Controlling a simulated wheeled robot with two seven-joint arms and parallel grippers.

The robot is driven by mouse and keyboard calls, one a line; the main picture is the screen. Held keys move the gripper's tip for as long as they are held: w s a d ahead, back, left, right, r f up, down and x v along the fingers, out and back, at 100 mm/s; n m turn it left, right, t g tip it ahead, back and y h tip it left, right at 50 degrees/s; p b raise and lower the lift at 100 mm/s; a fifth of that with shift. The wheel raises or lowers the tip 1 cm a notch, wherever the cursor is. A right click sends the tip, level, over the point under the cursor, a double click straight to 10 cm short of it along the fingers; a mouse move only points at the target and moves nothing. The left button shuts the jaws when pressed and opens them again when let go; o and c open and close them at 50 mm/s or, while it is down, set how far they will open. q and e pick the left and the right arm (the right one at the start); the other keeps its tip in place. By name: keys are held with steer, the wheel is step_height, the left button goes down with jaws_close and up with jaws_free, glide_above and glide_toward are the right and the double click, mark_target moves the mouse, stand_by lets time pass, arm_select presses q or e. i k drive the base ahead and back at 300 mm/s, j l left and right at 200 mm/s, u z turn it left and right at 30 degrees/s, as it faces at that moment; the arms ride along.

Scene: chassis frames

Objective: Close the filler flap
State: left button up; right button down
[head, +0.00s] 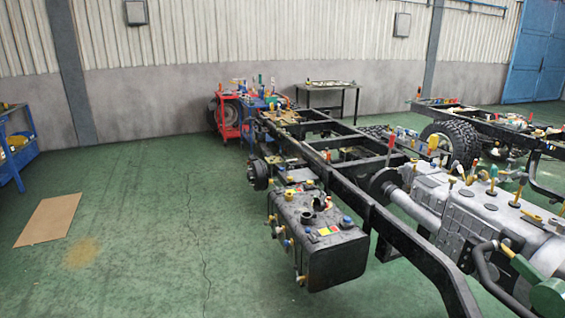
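A black tank (338,262) hangs on the left side of a dark chassis frame (385,222), right of the picture's middle. On its top is a dark round filler fitting (308,217) with a dark upright piece (322,201) beside it. This piece may be the filler flap standing open, but it is too small to be sure. Neither of my grippers is in view.
An engine block (465,212) with loose tools on it lies right of the frame. A red cart (229,118) and a dark table (330,88) stand at the back. A cardboard sheet (48,220) lies on the floor. The green floor left of the tank is clear.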

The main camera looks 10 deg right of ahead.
mark_target(483, 175)
steer(key=i+l+z, duration=0.1)
steer(key=i+z, duration=0.75)
steer(key=i+j+z, duration=0.65)
steer(key=i+z, duration=0.2)
steer(key=z, duration=0.5)
steer(key=i+z, duration=0.3)
steer(key=i, duration=0.2)
steer(key=i+j+z, duration=0.15)
steer(key=i+z, duration=0.2)
steer(key=i, duration=0.15)
steer(key=i+j+z, duration=0.3)
steer(key=i, duration=0.2)
